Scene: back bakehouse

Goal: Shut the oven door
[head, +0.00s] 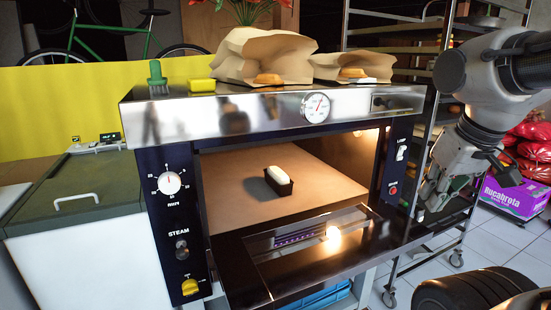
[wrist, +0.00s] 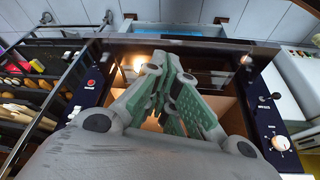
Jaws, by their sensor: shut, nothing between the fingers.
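The oven (head: 160,125) is a steel-topped deck oven with black side panels. Its door (head: 235,270) is open, hinged at the bottom and lying out toward me, with a window in it. Inside, a dark tin holding a pale loaf (head: 280,174) stands on the oven floor. My gripper (head: 428,205) is at the right of the oven, close to the door's right end; I cannot tell whether it touches. In the wrist view my gripper (wrist: 160,72) has its green-padded fingers together and empty, with the door (wrist: 260,50) beyond them, upside down.
Paper bags with bread (head: 265,57), a green brush (head: 156,74) and a yellow block (head: 201,85) sit on the oven top. A wheeled rack (head: 440,115) stands behind my arm at right. A purple box (head: 512,197) is on the floor. A green-lidded white chest (head: 75,195) is at left.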

